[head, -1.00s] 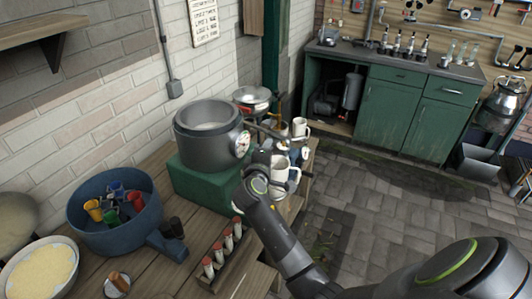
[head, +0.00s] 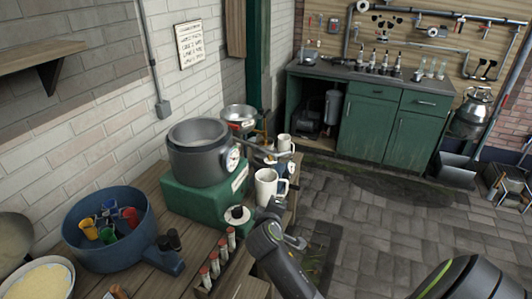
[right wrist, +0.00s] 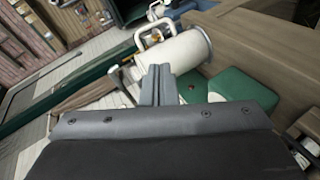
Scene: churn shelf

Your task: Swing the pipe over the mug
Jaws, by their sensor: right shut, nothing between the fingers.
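A white mug (head: 268,188) stands upright on the bench beside the green base of the grey pot. It shows close up in the right wrist view (right wrist: 175,52). A thin metal pipe (head: 262,152) reaches out to the right from near the pot, behind the mug. From this angle I cannot tell whether its end is above the mug. My right gripper (head: 273,206) is just in front of the mug, low and to its near side. In the right wrist view its fingers (right wrist: 155,72) are shut and empty. I cannot tell whether they touch the mug. My left gripper is out of view.
The grey pot (head: 197,138) with a round gauge (head: 232,158) stands on a green base (head: 190,198). A second white mug (head: 285,143) stands behind. A blue pan (head: 82,250) of coloured cups and a rack of red-topped vials (head: 213,268) are nearer. Open floor lies right.

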